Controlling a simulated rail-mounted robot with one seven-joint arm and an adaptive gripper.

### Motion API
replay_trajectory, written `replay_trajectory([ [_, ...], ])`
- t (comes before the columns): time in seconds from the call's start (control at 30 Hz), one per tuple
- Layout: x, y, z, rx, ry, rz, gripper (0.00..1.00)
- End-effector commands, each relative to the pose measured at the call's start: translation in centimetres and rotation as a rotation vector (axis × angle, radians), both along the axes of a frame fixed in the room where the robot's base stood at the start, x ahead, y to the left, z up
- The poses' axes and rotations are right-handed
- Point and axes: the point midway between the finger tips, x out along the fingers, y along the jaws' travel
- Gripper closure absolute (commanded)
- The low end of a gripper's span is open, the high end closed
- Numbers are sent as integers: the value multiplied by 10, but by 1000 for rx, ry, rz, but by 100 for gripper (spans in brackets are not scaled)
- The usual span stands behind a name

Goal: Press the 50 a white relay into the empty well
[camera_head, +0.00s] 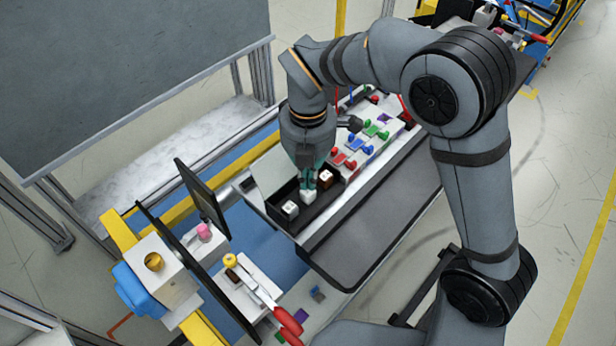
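A black tray (323,207) holds small cube relays. The ratings on the relays are too small to read. I cannot make out the empty well; my arm covers part of the module.
A pale panel with red, green and blue parts (362,142) runs right of the tray. A dark flat ledge (375,235) lies in front. A monitor (202,195), a white box with a gold cup (154,262) and red-handled pliers (285,318) are at left and below.

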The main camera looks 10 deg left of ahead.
Motion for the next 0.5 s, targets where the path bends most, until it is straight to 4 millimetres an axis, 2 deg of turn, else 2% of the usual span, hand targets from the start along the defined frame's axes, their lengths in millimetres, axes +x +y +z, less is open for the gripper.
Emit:
replay_trajectory([
  [0.03, 0, 0, 11, 0, 0, 0, 100],
  [0.1, 0, 0, 17, 0, 0, 1, 100],
  [0.37, 1, 1, 29, 3, -3, 1, 100],
  [0.5, 1, 2, 54, 6, -4, 1, 100],
])
